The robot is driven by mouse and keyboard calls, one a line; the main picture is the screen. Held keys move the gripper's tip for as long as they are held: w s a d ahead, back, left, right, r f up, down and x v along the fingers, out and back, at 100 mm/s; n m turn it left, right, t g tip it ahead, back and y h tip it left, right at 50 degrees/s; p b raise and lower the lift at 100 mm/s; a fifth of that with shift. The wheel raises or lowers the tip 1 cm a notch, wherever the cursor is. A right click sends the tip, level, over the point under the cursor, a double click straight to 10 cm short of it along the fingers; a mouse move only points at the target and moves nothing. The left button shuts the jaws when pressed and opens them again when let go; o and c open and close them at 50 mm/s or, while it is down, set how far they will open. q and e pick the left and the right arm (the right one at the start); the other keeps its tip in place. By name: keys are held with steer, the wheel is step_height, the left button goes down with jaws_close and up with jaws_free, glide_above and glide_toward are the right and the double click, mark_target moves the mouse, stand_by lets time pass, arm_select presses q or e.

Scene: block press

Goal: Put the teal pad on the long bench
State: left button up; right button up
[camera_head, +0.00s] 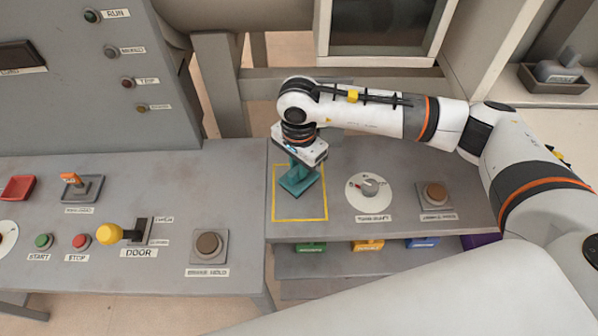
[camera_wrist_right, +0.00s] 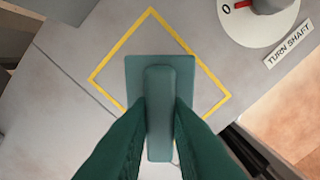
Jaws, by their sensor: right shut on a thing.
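The teal pad (camera_head: 297,184) is a flat square plate with an upright handle. It is at the yellow-outlined square on the grey bench top, within the outline in the head view. My right gripper (camera_head: 300,160) points down over it and is shut on its handle. In the right wrist view the pad (camera_wrist_right: 133,72) shows between the two dark green fingers (camera_wrist_right: 160,115), its plate over the yellow outline (camera_wrist_right: 120,47). I cannot tell whether the plate touches the bench top (camera_head: 400,222). My left gripper is not in view.
Right of the outline are a white dial (camera_head: 369,207) and a brown button (camera_head: 434,195). A lower shelf holds green, yellow and blue items (camera_head: 367,245).

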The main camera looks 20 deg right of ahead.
step_height(320, 180, down, 3)
steer(key=shift+f+p, duration=0.1)
steer(key=shift+p, duration=0.3)
steer(key=shift+f, duration=0.1)
steer(key=shift+f, duration=0.15)
steer(key=o, duration=0.8)
